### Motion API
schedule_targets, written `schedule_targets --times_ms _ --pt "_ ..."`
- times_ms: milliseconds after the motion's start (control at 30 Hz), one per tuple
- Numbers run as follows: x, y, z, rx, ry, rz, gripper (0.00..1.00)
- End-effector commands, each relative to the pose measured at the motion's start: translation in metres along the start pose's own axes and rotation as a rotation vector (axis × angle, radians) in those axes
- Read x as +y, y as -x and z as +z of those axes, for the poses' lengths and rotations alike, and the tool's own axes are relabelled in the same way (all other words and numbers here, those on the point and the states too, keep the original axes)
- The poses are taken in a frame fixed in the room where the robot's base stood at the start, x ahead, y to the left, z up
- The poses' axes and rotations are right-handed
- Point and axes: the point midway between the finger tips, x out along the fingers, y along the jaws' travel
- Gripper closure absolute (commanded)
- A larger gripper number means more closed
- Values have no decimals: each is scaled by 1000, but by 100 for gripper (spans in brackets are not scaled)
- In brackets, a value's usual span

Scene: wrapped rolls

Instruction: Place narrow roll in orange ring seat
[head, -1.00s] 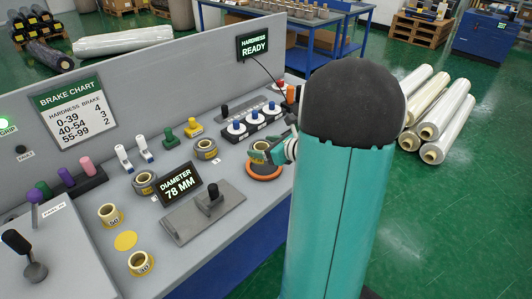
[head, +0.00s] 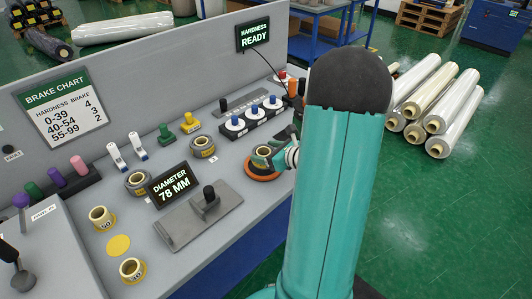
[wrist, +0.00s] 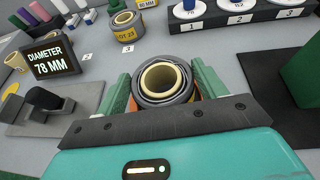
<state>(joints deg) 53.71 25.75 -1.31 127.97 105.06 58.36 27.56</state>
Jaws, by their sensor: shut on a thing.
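A grey wrapped roll with a pale yellow core (wrist: 166,84) stands upright between the green fingers of my gripper (wrist: 164,88), which is shut on it. In the head view the same roll (head: 263,152) is at the orange ring seat (head: 262,174), partly hidden by my gripper (head: 279,158). Slivers of the orange ring show beside the roll in the wrist view (wrist: 133,104). Whether the roll rests fully in the ring or sits slightly above it cannot be told.
Two other grey rolls stand on the panel, one near the diameter display (head: 138,183), one behind (head: 203,147). A lever plate (head: 198,215) is to the left of the ring. Blue-topped knobs (head: 254,112) stand behind. Yellow cores (head: 102,218) sit at front left.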

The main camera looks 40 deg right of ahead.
Motion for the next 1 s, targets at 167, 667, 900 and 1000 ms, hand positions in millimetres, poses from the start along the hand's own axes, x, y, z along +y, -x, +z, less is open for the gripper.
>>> schedule_targets --times_ms 167,667,900,1000 --pt "1 -4 -18 1 -3 -3 64" --pt "0 -4 -21 2 -3 -4 8" --pt "-1 -5 -20 2 -3 -3 8" --pt "-2 -2 -18 2 -2 -4 8"
